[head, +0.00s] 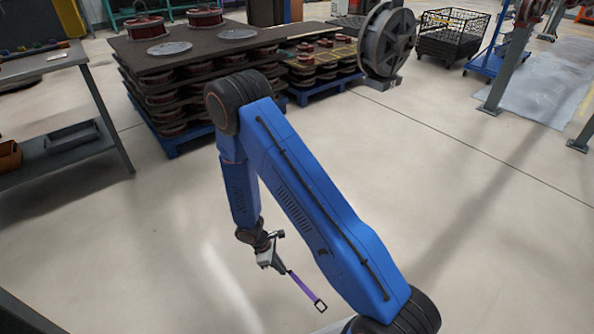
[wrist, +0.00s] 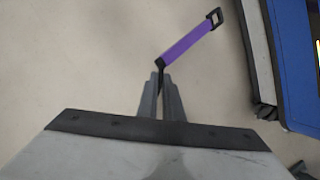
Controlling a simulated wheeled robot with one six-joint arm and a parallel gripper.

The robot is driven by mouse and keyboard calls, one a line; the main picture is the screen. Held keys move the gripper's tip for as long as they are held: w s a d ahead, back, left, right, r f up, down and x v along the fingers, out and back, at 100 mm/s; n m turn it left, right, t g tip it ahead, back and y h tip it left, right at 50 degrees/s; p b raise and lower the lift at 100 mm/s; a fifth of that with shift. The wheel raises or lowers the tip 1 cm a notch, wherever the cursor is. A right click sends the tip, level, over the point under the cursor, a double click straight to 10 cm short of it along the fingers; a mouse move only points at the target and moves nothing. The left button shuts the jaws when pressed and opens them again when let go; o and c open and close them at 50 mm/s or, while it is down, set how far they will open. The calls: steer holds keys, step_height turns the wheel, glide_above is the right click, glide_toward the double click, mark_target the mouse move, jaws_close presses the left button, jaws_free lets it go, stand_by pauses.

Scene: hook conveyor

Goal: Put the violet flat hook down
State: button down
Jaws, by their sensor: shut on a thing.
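The violet flat hook (head: 304,287) is a flat violet strip with a black square loop at its far end. My gripper (head: 277,266) is shut on its near end and holds it out over the floor, low in the middle of the head view. In the wrist view my gripper (wrist: 161,82) is closed on the dark near end of the violet flat hook (wrist: 188,43). The strip points up and right there, with its black loop at the upper right. The gripped tip is partly hidden between the fingers.
A grey workbench (head: 85,80) with a lower shelf stands at the left. Stacked pallets of red spools (head: 165,98) stand at the back, beside a large grey reel (head: 388,42). A black wire crate (head: 452,35) is at the back right. The concrete floor (head: 480,230) at the right is clear.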

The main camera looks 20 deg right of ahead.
step_height(320, 180, down, 10)
steer(key=c, duration=1.9)
jaws_free()
